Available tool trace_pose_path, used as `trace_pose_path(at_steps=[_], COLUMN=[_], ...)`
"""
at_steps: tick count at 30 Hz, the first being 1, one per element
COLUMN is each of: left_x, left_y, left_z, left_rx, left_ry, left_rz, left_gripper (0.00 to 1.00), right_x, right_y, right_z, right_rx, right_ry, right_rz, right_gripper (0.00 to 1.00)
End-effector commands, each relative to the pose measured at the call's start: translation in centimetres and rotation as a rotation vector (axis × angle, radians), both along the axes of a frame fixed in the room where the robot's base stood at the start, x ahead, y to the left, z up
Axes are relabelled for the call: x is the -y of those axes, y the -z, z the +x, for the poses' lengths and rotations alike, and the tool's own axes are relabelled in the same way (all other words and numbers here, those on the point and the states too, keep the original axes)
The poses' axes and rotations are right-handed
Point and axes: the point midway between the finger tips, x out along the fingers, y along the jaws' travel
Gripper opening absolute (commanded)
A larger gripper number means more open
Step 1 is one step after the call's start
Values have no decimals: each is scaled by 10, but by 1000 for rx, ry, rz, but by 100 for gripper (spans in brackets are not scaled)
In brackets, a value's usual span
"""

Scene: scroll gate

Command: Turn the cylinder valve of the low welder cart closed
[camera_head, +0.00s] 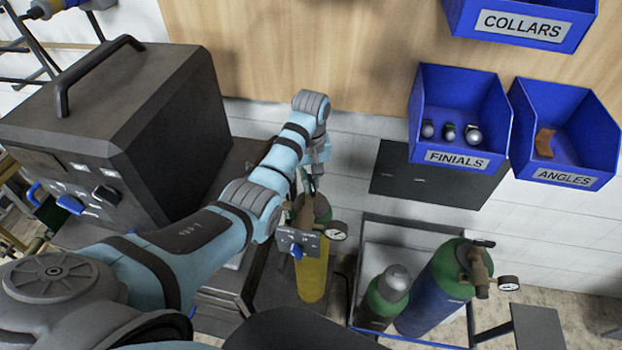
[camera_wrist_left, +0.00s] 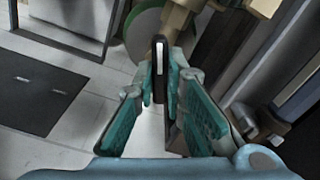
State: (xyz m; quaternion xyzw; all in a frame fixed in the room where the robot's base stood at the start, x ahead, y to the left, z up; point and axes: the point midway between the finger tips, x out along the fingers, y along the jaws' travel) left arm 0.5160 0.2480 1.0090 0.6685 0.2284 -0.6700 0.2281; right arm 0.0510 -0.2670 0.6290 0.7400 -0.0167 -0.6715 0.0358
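A yellow cylinder (camera_head: 312,278) with a green shoulder stands beside the dark welder (camera_head: 120,130). A gauge (camera_head: 336,231) and a small dark plate with a blue knob (camera_head: 297,251) are at its top. My left gripper (camera_head: 314,178) is above this cylinder's top, and the arm partly hides the valve. In the left wrist view the two teal fingers (camera_wrist_left: 160,88) stand apart on either side of a thin dark handle (camera_wrist_left: 159,55), seen edge-on. A brass valve body (camera_wrist_left: 180,18) and green cylinder shoulder (camera_wrist_left: 148,32) lie beyond. Contact with the handle is unclear. My right gripper is out of view.
Right of the yellow cylinder, a blue-framed rack holds a green-and-blue cylinder (camera_head: 432,295) with a gauge (camera_head: 508,283) and a smaller green cylinder (camera_head: 383,297). Blue bins for finials (camera_head: 456,157) and angles (camera_head: 566,177) hang on the wall above. A dark panel (camera_head: 436,182) lies below them.

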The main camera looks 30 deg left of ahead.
Motion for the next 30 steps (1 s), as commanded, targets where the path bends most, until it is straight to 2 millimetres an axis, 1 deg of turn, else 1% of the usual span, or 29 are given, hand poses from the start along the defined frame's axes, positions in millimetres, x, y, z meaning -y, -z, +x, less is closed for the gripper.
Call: trace_pose_path(at_steps=[8,14,20,30], left_x=[1,1,1,1], left_y=[0,-1,-1,-1], left_z=[0,1,1,1], left_rx=[1,1,1,2], left_ry=[8,61,177,483], left_rz=[0,0,-1,-1], left_gripper=[0,0,0,0], right_x=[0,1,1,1], right_y=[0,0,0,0], right_z=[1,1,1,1], right_rx=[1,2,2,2], right_ry=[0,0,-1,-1], right_rz=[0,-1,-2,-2], right_gripper=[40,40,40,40])
